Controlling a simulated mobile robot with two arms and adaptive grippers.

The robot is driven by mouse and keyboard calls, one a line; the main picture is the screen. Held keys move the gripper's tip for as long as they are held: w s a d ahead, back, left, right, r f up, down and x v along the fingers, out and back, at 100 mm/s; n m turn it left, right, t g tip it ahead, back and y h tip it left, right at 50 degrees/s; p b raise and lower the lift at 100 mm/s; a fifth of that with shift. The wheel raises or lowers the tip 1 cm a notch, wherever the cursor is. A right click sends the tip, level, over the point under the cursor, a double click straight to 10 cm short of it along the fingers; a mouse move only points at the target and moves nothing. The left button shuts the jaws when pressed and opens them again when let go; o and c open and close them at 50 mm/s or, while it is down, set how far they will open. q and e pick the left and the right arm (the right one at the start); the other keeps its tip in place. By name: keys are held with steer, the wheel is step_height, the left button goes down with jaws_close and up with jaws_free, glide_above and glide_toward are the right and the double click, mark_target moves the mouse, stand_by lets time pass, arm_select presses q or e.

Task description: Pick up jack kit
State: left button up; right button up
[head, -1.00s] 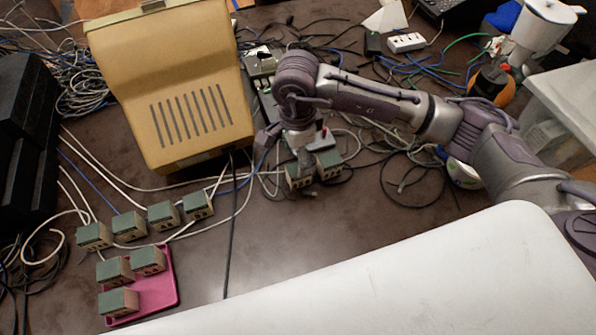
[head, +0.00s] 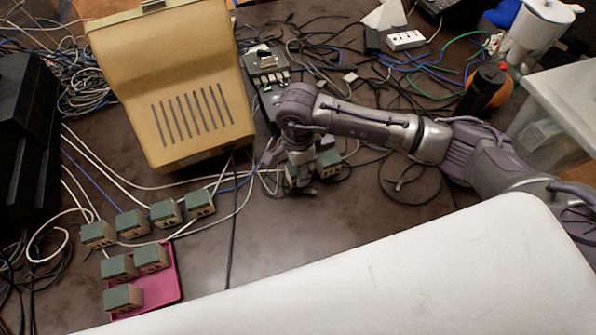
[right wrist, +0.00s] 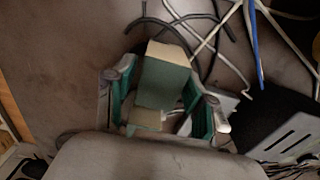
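The jack kits look like small boxes with green tops and beige sides. One jack kit (right wrist: 165,84) lies between the two spread fingers of my right gripper (right wrist: 163,108) in the right wrist view, with gaps showing beside it. In the head view my right gripper (head: 301,180) is low at two jack kits in the middle of the table, one partly hidden behind it and one (head: 329,163) just to its right. Several more jack kits (head: 165,213) stand in a row at the left. Three others are on a pink tray (head: 166,289). My left gripper is not in view.
A large yellow-beige device (head: 175,90) stands left of my right arm. A black device (head: 25,140) is at the left edge. Loose cables (head: 410,180) lie around the jack kits. A white surface (head: 400,270) fills the front.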

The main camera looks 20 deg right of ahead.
steer(key=c, duration=0.8)
steer(key=shift+r, duration=0.2)
